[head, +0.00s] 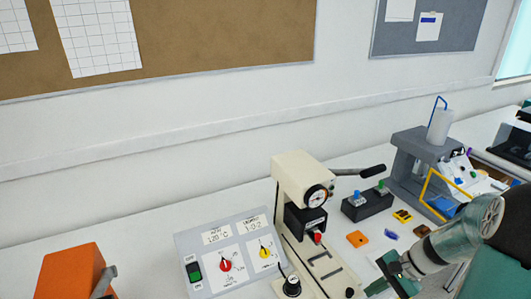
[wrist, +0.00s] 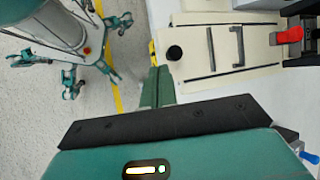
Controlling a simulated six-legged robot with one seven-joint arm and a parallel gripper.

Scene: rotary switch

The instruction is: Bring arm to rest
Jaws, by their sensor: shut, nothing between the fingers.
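My gripper (head: 378,285) is at the lower right of the head view, in front of the cream press, with my arm reaching in from the right. In the wrist view its two green fingers (wrist: 156,86) lie side by side with nothing between them. It appears clear of the bench things. A grey control box (head: 200,240) stands at the lower middle of the head view. It has a red rotary knob (head: 225,265), a yellow rotary knob (head: 264,253) and a green rocker switch (head: 194,270). My gripper is well to the right of these knobs.
The cream press (head: 300,180) with a black-handled lever (head: 372,170) stands between the box and my gripper. Its base plate (wrist: 215,70) shows in the wrist view. An orange block (head: 70,275) is at far left; a grey machine (head: 415,160) stands at back right.

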